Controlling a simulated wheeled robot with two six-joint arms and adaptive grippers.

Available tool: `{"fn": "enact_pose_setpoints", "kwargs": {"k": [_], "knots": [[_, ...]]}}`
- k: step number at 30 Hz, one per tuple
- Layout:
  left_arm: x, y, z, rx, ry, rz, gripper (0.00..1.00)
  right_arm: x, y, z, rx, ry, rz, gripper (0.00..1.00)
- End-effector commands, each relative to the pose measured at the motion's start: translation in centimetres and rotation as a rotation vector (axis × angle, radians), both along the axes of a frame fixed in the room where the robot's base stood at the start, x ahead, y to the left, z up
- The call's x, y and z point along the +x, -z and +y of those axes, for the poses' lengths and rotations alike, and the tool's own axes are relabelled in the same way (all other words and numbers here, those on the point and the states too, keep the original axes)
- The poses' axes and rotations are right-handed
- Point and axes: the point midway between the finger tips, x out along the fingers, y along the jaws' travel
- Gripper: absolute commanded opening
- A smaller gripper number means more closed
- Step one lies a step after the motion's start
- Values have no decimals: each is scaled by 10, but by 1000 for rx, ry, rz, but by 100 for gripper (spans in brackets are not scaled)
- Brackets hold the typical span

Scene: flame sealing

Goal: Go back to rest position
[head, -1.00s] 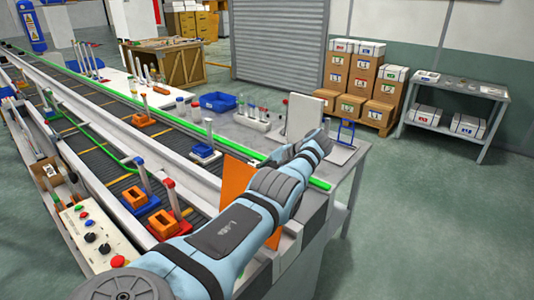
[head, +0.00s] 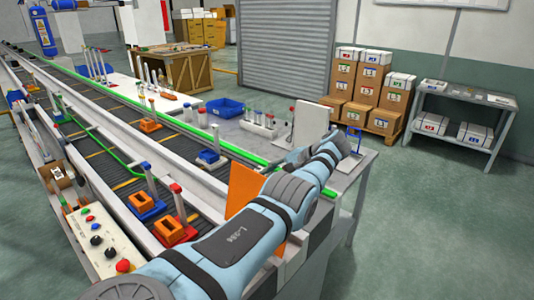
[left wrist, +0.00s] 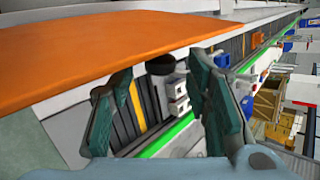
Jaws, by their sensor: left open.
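My left arm reaches in from the bottom of the head view, over the near end of the conveyor. Its gripper (head: 297,155) is partly hidden behind the wrist, above the end of the bench. In the left wrist view the gripper (left wrist: 160,95) shows two teal fingers spread apart with nothing between them. An orange panel (left wrist: 110,45) fills the upper left of that view, close to the fingers. It also shows beside my arm in the head view (head: 243,187). My right gripper is not in view.
The conveyor (head: 110,135) carries orange and blue holders (head: 172,230). A control box (head: 97,240) stands at the left. A tube rack (head: 260,127), a blue bin (head: 222,107) and a white panel (head: 309,127) stand beyond the green rail. Open floor lies at the right.

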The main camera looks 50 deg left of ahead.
Motion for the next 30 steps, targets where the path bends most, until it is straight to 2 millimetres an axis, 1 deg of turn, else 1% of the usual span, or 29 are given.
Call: {"fn": "enact_pose_setpoints", "kwargs": {"k": [1,3,6,23,24,26,29,30], "knots": [[4,-8,-8,-1,1,-2,44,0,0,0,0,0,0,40],[8,-18,-17,-2,1,0,44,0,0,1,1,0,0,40],[10,-26,-24,-2,0,2,44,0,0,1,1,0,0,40],[11,-27,-26,0,-4,-2,44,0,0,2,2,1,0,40],[15,-27,-24,7,4,-19,44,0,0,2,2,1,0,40],[28,-25,-22,14,38,-76,44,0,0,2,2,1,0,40],[82,-25,-22,0,153,-300,44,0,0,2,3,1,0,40],[112,-26,-29,-16,216,-423,44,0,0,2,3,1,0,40]]}}
